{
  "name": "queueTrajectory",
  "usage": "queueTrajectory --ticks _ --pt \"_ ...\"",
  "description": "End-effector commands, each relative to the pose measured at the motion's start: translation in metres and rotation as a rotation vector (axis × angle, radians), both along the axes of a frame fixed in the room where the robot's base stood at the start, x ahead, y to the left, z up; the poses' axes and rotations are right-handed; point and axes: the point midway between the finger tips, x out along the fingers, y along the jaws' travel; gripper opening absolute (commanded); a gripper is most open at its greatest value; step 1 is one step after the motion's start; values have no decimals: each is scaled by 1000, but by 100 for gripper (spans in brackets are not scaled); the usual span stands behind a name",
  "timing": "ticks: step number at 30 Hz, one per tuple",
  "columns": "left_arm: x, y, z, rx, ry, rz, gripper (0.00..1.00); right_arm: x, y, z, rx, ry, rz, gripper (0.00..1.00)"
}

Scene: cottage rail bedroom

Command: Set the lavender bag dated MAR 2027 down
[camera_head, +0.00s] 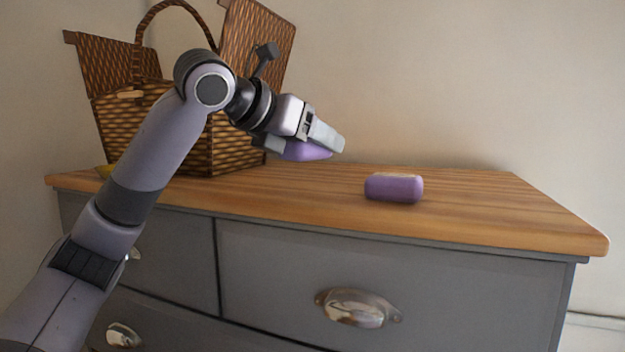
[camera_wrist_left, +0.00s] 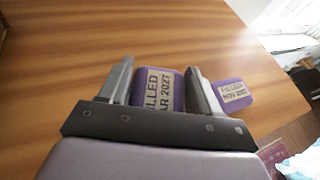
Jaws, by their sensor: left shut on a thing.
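My left gripper (camera_head: 325,143) is shut on a purple lavender bag (camera_head: 306,151) above the wooden dresser top (camera_head: 470,215). In the left wrist view this bag (camera_wrist_left: 152,78) sits between the two fingers of the gripper (camera_wrist_left: 158,85), and its label reads "...LLED ...AR 2027", partly hidden by a finger. A second purple bag (camera_head: 394,188) lies on the dresser top to the right of the gripper. In the left wrist view the second bag (camera_wrist_left: 234,95) has a label that seems to read "FILLED NOV 2027", small and blurred. My right gripper is not in view.
A wicker basket (camera_head: 190,140) with a raised lid and handle stands at the back left of the dresser. The dresser top is bare to the right of the second bag.

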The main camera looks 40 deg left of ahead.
Motion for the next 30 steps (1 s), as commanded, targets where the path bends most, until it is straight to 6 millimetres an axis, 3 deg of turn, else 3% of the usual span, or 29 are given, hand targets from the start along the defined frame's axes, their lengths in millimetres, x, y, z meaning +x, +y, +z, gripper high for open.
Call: queueTrajectory --ticks 5,12,24,25,26,27,30 --pt "0 0 -14 0 1 0 34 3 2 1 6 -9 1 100" --pt "0 0 -47 1 1 1 34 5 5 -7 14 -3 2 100" --pt "0 0 -51 0 1 0 34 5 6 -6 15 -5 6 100" --pt "0 0 -50 0 1 0 73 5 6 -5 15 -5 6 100" --pt "0 0 -50 0 1 0 82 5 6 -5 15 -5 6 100" --pt "0 0 -50 0 0 0 88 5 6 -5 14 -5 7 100" --pt "0 0 -50 0 0 0 88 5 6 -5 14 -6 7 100"
